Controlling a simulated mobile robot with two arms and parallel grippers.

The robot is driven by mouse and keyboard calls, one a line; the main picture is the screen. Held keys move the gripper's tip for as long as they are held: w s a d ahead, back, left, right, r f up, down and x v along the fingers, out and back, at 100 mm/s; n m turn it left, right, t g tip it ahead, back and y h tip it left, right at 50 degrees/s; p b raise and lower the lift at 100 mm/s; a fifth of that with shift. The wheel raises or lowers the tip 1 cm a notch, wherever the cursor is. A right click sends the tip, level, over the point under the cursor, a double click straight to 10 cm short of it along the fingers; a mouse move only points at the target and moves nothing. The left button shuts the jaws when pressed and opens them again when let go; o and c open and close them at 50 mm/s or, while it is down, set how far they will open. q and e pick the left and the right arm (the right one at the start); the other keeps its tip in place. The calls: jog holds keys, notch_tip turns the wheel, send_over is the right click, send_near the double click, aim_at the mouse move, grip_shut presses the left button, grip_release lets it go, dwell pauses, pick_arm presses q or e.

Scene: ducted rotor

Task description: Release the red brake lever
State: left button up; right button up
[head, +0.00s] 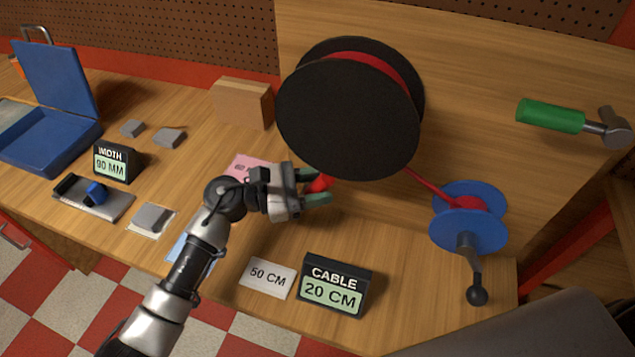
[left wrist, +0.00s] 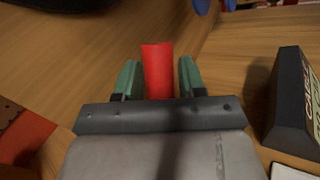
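The red brake lever (head: 320,184) shows as a small red piece under the large black cable reel (head: 345,110). In the left wrist view the red lever (left wrist: 158,72) stands between the two green fingers of my left gripper (left wrist: 159,80), with a gap on each side. In the head view my left gripper (head: 321,187) is open around the lever, below the reel. The gripper hides part of the lever, and its base is hidden. My right gripper is in neither view.
Red cable runs from the reel to a blue spool (head: 468,232) with a crank (head: 477,290). A "CABLE 20 CM" display (head: 334,285) and a "50 CM" card (head: 268,277) lie near the front edge. A wooden block (head: 243,104) stands left of the reel. A green-handled hammer (head: 552,116) is at right.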

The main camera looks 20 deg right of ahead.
pick_arm(q)
grip_shut()
